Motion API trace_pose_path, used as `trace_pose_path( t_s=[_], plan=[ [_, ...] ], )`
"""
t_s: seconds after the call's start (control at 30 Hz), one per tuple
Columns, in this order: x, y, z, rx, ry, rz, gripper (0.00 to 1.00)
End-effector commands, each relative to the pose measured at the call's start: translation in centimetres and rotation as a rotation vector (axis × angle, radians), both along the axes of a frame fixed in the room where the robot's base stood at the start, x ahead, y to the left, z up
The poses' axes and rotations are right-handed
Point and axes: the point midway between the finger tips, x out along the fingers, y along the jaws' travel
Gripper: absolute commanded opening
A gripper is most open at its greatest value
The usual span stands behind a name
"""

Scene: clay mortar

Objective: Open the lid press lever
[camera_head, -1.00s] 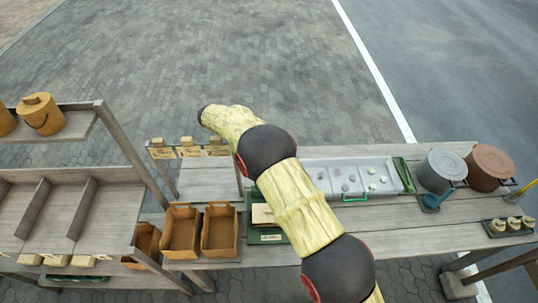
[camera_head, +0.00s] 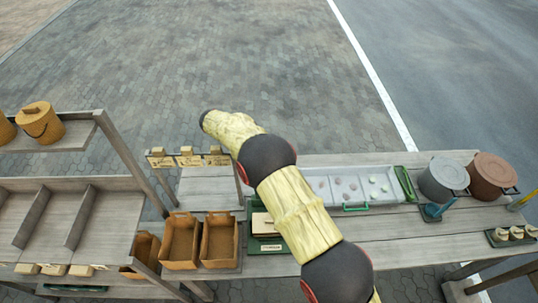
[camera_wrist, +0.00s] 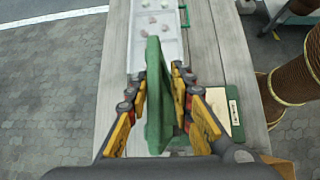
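A green upright piece (camera_wrist: 154,95), which looks like the lid press lever, stands close to the wrist camera. My gripper (camera_wrist: 158,80) has its yellow fingers spread on both sides of this piece. The gaps beside the piece look narrow, and I cannot make out firm contact. A pale tray (camera_wrist: 152,45) runs away behind the lever, with small round lumps in it. The tray also shows in the head view (camera_head: 352,190), with a green piece (camera_head: 405,183) at its right end. My arm hides the gripper and the tray's left end in the head view.
A wooden block on a green base (camera_head: 265,243) stands left of my arm; its base shows in the wrist view (camera_wrist: 233,108). A grey pot (camera_head: 440,180) and a brown pot (camera_head: 490,176) stand at the right.

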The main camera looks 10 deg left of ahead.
Motion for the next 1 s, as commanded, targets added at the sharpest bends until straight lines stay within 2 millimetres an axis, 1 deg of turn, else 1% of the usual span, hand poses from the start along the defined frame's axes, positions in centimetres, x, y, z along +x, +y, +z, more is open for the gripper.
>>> trace_pose_path(
  t_s=[0.1,0.37,0.47,0.57,0.8,1.0],
  plan=[
    [0.0,0.0,0.0,0.0,0.0,0.0,0.3],
    [0.0,0.0,0.1,0.0,0.0,0.0,0.3],
    [-0.1,0.4,0.4,0.0,-0.001,0.001,0.3],
    [-0.3,1.3,1.3,0.002,-0.003,0.001,0.3],
    [-1.3,4.6,4.6,0.002,-0.002,0.002,0.3],
    [-2.0,6.9,7.0,0.0,-0.001,0.001,0.3]
  ],
)
